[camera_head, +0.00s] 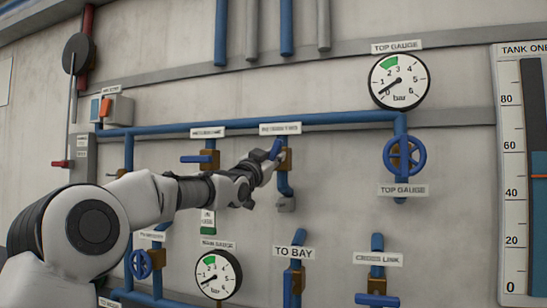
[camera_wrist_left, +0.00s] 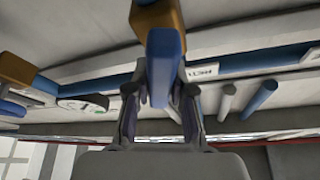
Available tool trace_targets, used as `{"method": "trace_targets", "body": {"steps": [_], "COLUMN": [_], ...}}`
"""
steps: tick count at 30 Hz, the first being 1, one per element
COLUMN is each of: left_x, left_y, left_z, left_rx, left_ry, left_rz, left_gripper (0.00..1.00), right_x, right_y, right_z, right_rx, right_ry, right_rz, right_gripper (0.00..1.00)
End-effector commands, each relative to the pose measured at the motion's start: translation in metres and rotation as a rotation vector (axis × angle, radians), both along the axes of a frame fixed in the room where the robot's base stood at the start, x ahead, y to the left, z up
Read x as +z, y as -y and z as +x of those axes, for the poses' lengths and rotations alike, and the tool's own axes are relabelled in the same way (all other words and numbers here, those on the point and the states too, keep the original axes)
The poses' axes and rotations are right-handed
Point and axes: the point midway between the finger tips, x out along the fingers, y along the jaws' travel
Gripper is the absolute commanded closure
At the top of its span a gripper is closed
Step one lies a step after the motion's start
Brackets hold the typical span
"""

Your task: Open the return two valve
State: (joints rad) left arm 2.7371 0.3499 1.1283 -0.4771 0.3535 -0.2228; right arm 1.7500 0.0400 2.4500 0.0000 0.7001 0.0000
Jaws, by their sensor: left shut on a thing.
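The valve under a small, blurred label (camera_head: 280,128) in the middle of the head view has a brass body (camera_head: 286,160) on a vertical blue pipe. I take it for the return two valve, though the label is hard to read. Its blue lever (camera_head: 275,149) looks tilted upward, partly hidden by my gripper. My left gripper (camera_head: 270,160) is shut on this lever. In the left wrist view the blue lever (camera_wrist_left: 164,60) sits between the two fingers, with the brass body (camera_wrist_left: 157,18) beyond it. My right gripper is out of view.
A similar valve with a level blue lever (camera_head: 197,159) is just left, close to my arm. A blue handwheel (camera_head: 405,155) and the top gauge (camera_head: 399,81) are at right. Below are the main gauge (camera_head: 218,274), the TO BAY valve (camera_head: 293,283) and the CROSS LINK valve (camera_head: 377,286).

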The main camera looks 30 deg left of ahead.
Motion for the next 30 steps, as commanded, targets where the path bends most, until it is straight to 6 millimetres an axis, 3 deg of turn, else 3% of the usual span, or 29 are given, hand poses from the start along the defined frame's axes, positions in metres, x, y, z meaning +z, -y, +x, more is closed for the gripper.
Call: {"method": "trace_targets", "body": {"steps": [6, 16, 17, 19, 30], "left_x": [-0.003, 0.004, 0.004, 0.004, 0.001], "left_y": [-0.001, -0.002, -0.002, -0.002, -0.001], "left_z": [-0.001, -0.002, -0.002, -0.002, -0.004], "left_rx": [0.002, 0.000, 0.000, 0.000, 0.000], "left_ry": [0.043, 0.051, 0.051, 0.051, 0.049], "left_rz": [-0.144, -0.185, -0.185, -0.185, -0.185], "left_gripper": [1.00, 1.00, 0.74, 0.52, 0.52], "right_x": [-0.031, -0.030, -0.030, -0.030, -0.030], "right_y": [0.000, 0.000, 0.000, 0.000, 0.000], "right_z": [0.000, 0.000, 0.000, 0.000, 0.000], "right_rx": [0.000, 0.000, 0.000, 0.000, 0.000], "right_ry": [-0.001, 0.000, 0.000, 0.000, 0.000], "right_rz": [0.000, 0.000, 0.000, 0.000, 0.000], "right_gripper": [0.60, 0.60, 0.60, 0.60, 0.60]}}
